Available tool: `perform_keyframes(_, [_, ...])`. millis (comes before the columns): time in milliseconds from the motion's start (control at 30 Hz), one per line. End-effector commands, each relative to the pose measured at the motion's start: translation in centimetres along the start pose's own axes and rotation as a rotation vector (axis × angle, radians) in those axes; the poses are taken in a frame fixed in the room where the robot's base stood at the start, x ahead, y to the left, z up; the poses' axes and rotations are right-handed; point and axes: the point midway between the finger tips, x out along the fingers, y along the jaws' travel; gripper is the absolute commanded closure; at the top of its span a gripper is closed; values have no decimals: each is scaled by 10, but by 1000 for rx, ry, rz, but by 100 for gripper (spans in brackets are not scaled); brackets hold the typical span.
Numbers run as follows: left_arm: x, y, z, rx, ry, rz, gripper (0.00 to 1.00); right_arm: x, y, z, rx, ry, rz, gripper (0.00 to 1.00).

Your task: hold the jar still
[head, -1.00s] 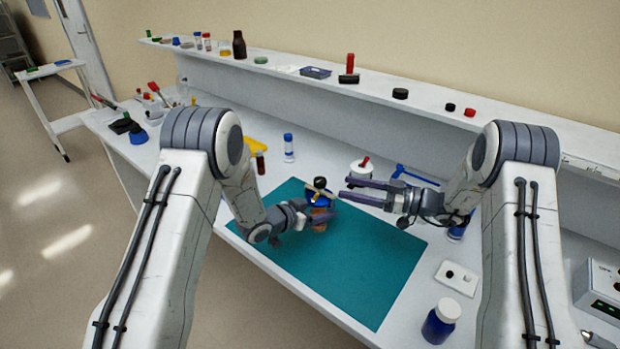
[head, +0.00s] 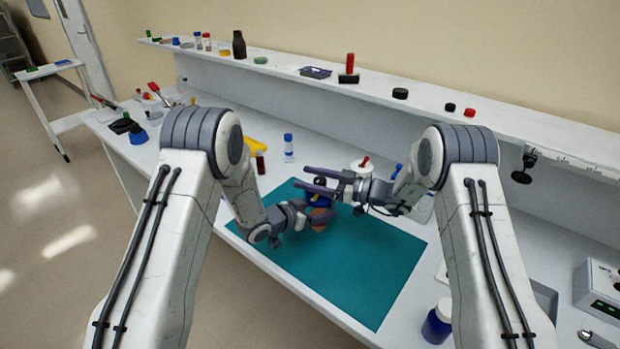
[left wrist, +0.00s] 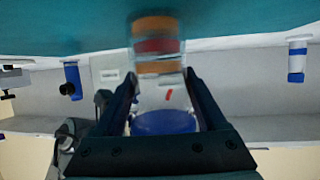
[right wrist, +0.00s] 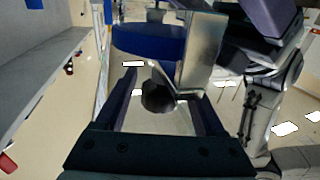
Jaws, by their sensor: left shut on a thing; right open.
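The jar (head: 319,226) stands upright on the teal mat (head: 370,272), with orange below and blue near its top. In the left wrist view, where it appears upside down, the jar (left wrist: 158,48) shows orange and red bands, a clear part and a blue lid (left wrist: 165,122). My left gripper (head: 322,213) is shut on the jar from the left. My right gripper (head: 308,181) is open at the height of the jar's top and partly hides it. In the right wrist view the blue lid (right wrist: 148,42) shows close by, between or just beyond the fingers; I cannot tell whether they touch.
A blue jar with a white lid (head: 438,322) stands near the front right, partly behind my right arm. A white pot (head: 361,168), a blue-capped bottle (head: 288,148) and a brown bottle (head: 260,163) stand behind the mat. The mat's front right is clear.

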Motion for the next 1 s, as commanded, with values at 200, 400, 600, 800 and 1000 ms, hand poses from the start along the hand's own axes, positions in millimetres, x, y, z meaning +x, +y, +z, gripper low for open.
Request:
perform_keyframes(200, [0,0,-1,0,2,-1,100,1,0,0,0,0,0,29])
perform_keyframes(400, [0,0,-1,0,2,0,100,1,0,0,0,0,0,86])
perform_keyframes(600, [0,0,-1,0,2,0,100,1,0,0,0,1,3,100])
perform_keyframes(800, [0,0,-1,0,2,-1,100,2,1,-2,1,5,51,100])
perform_keyframes(1000, [0,0,-1,-1,2,0,100,2,4,-2,1,5,169,100])
